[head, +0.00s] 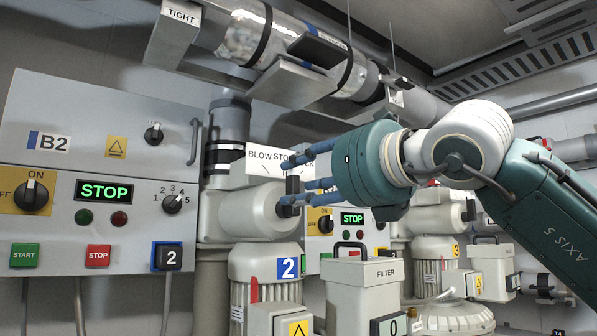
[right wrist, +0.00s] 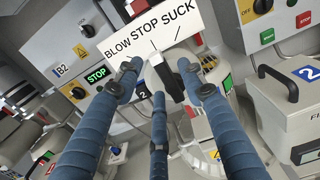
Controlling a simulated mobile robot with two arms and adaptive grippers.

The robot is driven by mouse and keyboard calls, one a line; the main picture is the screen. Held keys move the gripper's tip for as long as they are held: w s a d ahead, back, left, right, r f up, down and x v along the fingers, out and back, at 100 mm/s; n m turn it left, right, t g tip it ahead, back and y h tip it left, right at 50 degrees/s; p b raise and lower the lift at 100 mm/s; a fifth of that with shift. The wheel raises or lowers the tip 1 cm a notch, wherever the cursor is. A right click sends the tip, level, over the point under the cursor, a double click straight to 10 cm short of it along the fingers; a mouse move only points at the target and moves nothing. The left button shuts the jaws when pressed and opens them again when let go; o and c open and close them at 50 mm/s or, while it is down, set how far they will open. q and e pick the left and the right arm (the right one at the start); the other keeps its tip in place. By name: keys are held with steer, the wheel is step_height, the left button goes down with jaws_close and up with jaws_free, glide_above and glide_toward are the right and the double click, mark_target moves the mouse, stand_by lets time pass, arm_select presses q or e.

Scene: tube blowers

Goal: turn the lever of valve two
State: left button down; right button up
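Valve two is a pale grey cylindrical housing (head: 252,211) above a blue "2" plate (head: 289,268). Its black lever (head: 293,187) sits on the right end of the housing; the right wrist view also shows the lever (right wrist: 168,78). A white sign (right wrist: 152,35) reading BLOW STOP SUCK stands behind it. My right gripper (head: 288,181) has three blue fingers spread apart at the lever. In the right wrist view the lever lies between the left and right fingers, with the third finger below it. Whether any finger touches it is unclear. My left gripper is out of view.
A B2 control panel (head: 90,130) with a green STOP display is at left. A filter box (head: 365,290) stands at lower right of the valve. Pipes (head: 290,50) run overhead, and another blower marked 3 (head: 436,255) is further right.

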steer(key=shift+w+a, duration=0.25)
steer(key=shift+w, duration=0.25)
jaws_close()
steer(key=shift+s, duration=0.1)
